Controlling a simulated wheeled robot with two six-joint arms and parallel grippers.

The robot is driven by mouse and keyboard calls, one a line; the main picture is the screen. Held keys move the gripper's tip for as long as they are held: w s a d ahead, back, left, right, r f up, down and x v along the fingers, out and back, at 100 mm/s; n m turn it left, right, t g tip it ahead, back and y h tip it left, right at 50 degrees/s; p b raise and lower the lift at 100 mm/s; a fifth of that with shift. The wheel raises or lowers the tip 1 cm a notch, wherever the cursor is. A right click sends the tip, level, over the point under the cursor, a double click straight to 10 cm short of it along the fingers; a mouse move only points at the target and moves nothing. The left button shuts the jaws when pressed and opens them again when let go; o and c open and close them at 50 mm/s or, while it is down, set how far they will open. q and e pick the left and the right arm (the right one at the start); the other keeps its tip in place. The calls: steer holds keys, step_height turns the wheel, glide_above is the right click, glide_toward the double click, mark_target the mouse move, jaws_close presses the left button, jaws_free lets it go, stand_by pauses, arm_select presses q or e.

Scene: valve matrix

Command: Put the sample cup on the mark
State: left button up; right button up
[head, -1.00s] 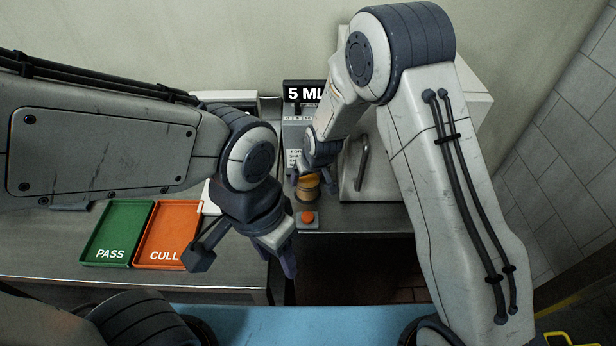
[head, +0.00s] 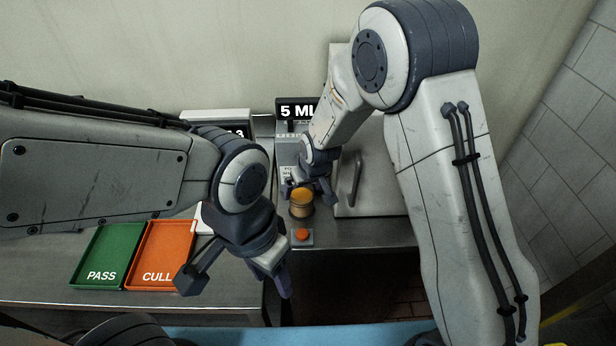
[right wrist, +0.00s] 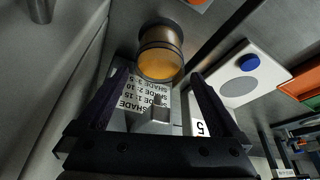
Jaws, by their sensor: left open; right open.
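The sample cup (head: 301,204), holding amber liquid, stands upright on the metal counter in front of the grey unit with the 5 ML sign. It also shows in the right wrist view (right wrist: 161,55), just beyond my right fingertips. My right gripper (head: 309,190) is open and empty at the cup's far side; I cannot tell whether a finger touches it. Its two fingers show in the right wrist view (right wrist: 158,82). My left gripper (head: 280,284) is open and empty, low over the counter's front edge. A grey round spot (right wrist: 239,87) lies on a white plate; I cannot tell whether it is the mark.
A green PASS tray (head: 105,248) and an orange CULL tray (head: 165,246) lie at left. An orange button (head: 302,235) is in front of the cup. A pale cabinet (head: 377,190) with a handle stands right. A blue button (right wrist: 249,62) sits on the white plate.

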steer(key=b+v, duration=0.2)
steer(key=v, duration=0.6)
steer(key=s+d+r+n+g, duration=0.1)
steer(key=s+r+g, duration=0.1)
steer(key=s, duration=1.2)
steer(key=s+d+r+n+g, duration=0.1)
steer(key=s+d+r+g, duration=0.1)
steer(key=s, duration=1.1)
steer(key=shift+s+r+n+h, duration=0.3)
steer(key=shift+s+r, duration=0.1)
steer(key=shift+r, duration=0.35)
